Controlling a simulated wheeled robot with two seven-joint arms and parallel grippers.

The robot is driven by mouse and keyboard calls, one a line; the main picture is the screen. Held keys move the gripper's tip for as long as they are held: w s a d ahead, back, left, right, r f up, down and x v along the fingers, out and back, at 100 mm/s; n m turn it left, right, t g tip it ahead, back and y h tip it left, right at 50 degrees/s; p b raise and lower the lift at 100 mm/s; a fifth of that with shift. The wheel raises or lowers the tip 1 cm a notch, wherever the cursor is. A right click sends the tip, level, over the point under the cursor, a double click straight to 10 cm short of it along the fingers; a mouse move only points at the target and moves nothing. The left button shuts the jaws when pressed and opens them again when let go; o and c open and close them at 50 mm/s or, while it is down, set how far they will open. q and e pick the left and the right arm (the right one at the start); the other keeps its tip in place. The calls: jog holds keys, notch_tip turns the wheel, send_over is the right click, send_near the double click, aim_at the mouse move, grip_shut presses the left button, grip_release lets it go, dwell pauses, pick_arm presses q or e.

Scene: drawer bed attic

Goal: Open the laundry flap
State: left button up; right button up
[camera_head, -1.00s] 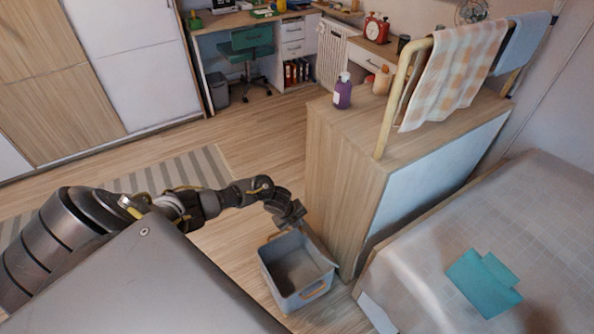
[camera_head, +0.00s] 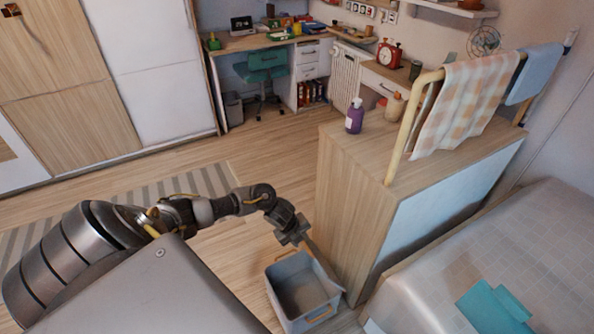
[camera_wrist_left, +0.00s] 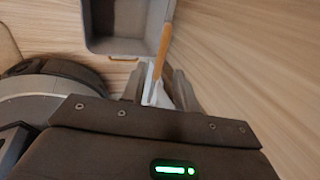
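I cannot make out for certain which surface is the laundry flap. A wooden cabinet (camera_head: 347,205) stands right of centre in the head view, with a pale panel (camera_head: 440,215) on its bed-facing side. My left gripper (camera_head: 294,234) is low at the cabinet's left side, just above and behind a grey bin (camera_head: 300,290). In the left wrist view a thin tan strip (camera_wrist_left: 165,45) runs beside the bin (camera_wrist_left: 128,45) down to my left fingers (camera_wrist_left: 168,92). Whether they grip it is unclear. My right gripper is out of view.
A bed (camera_head: 540,240) with a teal cloth (camera_head: 493,305) lies at the right. A purple bottle (camera_head: 354,116) and a towel rail (camera_head: 399,140) stand on the cabinet. A striped rug (camera_head: 200,182) lies on the floor at the left. Open floor lies beyond the arm.

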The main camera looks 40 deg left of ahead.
pick_arm(q)
jog(key=v, duration=0.4)
jog(key=shift+p, duration=0.3)
